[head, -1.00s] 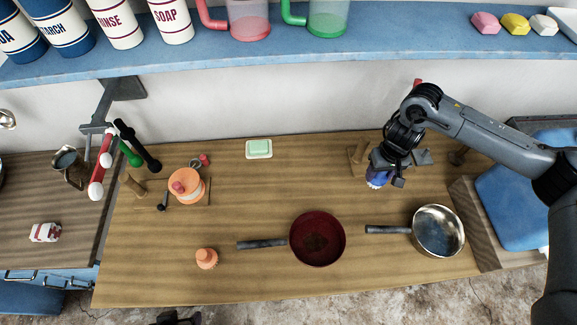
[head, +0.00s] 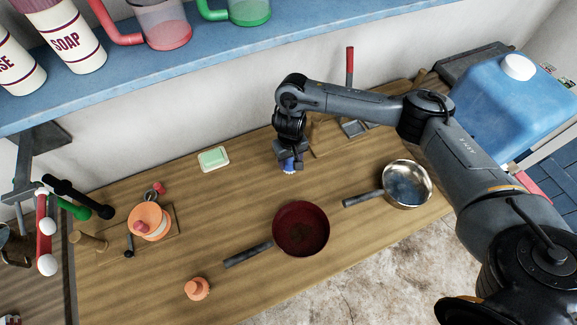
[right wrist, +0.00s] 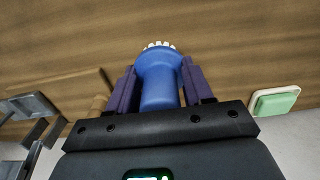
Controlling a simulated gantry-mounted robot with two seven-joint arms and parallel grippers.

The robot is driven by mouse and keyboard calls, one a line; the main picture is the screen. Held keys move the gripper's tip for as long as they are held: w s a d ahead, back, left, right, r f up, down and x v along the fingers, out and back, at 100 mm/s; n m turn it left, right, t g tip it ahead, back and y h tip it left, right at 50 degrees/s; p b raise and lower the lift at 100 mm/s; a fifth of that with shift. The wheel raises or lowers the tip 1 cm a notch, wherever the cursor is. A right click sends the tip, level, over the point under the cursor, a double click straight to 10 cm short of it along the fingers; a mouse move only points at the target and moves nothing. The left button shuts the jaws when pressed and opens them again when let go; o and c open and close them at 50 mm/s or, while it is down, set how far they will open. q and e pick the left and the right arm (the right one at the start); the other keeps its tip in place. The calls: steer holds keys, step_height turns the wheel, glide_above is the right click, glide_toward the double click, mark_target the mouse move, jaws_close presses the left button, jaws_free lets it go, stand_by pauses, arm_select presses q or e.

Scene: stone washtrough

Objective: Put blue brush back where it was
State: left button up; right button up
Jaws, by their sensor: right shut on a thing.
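The blue brush (head: 289,165) is in my right gripper (head: 287,155), which is shut on it above the wooden counter (head: 240,195). The right wrist view shows the blue brush (right wrist: 158,78) between the two purple finger pads, its white bristles pointing away from the gripper. In the head view the gripper hides most of the brush. I cannot tell whether the bristles touch the counter. A wooden rack (head: 318,128) with an upright peg stands just right of the gripper. My left gripper is not in view.
A green soap on a pale dish (head: 213,158) lies left of the brush. A dark red pan (head: 300,228) and a steel pan (head: 407,184) stand nearer the front. Bare counter lies between soap and brush.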

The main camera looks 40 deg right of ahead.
mark_target(289, 166)
steer(key=shift+w+a+f, duration=0.15)
steer(key=shift+a+f, duration=0.05)
steer(key=shift+f, duration=0.05)
steer(key=shift+f+b, duration=0.5)
steer(key=shift+f, duration=1.4)
steer(key=shift+f, duration=0.1)
steer(key=o, duration=1)
steer(key=shift+o, duration=0.2)
